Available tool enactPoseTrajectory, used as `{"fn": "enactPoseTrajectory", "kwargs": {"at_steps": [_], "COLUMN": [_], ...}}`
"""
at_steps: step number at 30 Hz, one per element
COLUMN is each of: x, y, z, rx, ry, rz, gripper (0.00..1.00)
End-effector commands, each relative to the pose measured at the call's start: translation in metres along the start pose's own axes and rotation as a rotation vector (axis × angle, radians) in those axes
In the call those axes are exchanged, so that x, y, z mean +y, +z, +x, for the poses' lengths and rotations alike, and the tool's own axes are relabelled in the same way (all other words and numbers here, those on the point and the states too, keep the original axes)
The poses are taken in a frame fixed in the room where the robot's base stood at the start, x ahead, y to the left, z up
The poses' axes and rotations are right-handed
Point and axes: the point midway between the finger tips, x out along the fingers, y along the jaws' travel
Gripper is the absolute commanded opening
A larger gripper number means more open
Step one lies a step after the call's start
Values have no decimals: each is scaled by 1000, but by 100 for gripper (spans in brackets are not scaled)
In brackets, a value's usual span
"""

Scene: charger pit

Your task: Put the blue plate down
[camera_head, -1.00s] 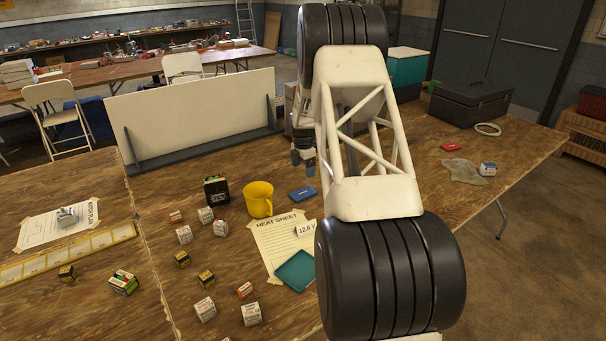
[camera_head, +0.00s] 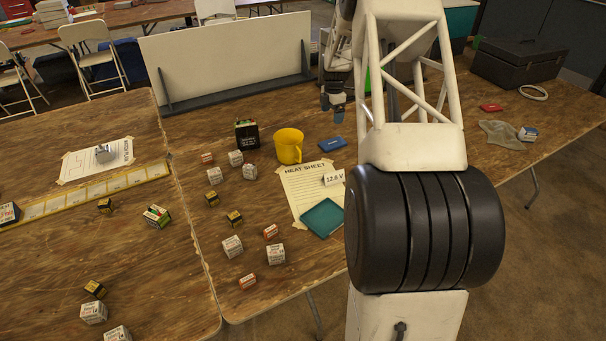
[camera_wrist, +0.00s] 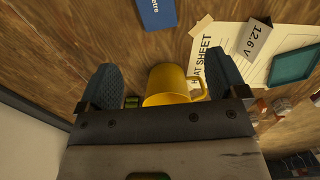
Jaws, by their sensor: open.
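A teal-blue square plate (camera_head: 322,217) lies flat on the table, over the lower right part of a paper heat sheet (camera_head: 302,187). The plate (camera_wrist: 293,64) is at the right of the wrist view. A smaller flat blue item with lettering (camera_head: 332,144) lies behind the sheet; it is at the top of the wrist view (camera_wrist: 156,12). I cannot tell for certain which one the task means. My gripper (camera_head: 333,108) is behind the blue item in the head view. Its fingers (camera_wrist: 163,80) are open, apart from both blue things, with nothing held between them.
A yellow mug (camera_head: 288,148) stands near my gripper and appears between the fingers in the wrist view. A "12.6 V" card (camera_head: 334,178) stands on the sheet. Several small boxes lie left of it. A white panel (camera_head: 230,58) stands behind. A dark case (camera_head: 525,62) sits back right.

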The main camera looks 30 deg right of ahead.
Motion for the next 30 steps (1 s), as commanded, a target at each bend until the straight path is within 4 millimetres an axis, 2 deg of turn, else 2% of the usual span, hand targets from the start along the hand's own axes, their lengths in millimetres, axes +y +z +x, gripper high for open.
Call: {"fn": "enactPoseTrajectory", "kwargs": {"at_steps": [5, 14, 21, 30], "x": [-14, -58, -102, -167], "y": [-35, -106, -159, -222], "z": [-39, -108, -156, -204], "rx": [-6, -10, -7, 5], "ry": [15, 42, 67, 97], "rz": [81, 272, 428, 622], "gripper": [91, 91, 91, 91]}}
